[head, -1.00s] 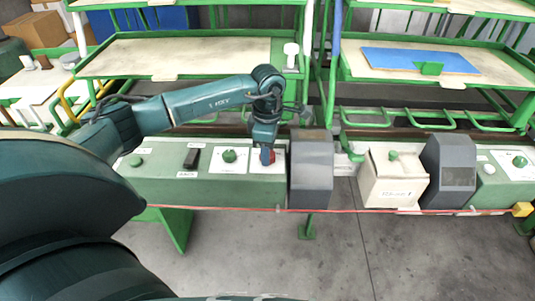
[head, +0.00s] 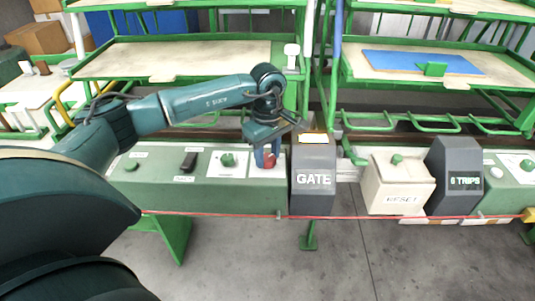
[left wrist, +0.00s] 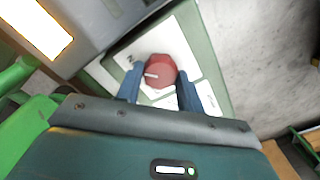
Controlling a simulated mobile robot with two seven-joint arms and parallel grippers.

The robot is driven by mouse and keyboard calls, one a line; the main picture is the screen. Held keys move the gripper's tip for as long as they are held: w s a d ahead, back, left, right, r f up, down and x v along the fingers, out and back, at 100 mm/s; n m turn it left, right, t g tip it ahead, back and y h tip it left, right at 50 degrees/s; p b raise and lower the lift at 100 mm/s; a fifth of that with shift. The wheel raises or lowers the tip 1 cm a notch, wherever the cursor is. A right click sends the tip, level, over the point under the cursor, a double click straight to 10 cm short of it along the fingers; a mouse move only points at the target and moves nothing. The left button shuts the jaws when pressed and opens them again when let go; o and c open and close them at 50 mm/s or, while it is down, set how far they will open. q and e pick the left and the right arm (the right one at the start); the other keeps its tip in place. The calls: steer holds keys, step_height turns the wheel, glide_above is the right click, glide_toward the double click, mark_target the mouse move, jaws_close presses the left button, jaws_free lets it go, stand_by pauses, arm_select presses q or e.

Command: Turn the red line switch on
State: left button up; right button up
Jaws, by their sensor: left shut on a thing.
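The red line switch (head: 268,161) is a round red knob on a white plate at the right end of the long green control box. My left gripper (head: 266,152) comes down on it from above, with its blue fingers on either side. In the left wrist view, the red knob (left wrist: 161,68) sits between the fingers of my left gripper (left wrist: 160,82), which is shut on it. A white mark on the knob points to the picture's left. The fingers partly cover the labels on the plate. My right gripper is not in view.
Right of the switch stands a dark box reading GATE (head: 313,180) with a lit amber lamp. Farther right are a cream RESET box (head: 402,187) and a dark box reading 6 TRIPS (head: 464,182). A red line (head: 350,217) runs along the front. Green-framed shelves stand behind.

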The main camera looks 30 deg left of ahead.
mark_target(268, 157)
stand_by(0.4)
arm_select(q)
steer(key=o, duration=1)
steer(key=shift+r, duration=0.15)
steer(key=shift+r, duration=0.35)
step_height(268, 157, up, 12)
steer(key=shift+r, duration=0.15)
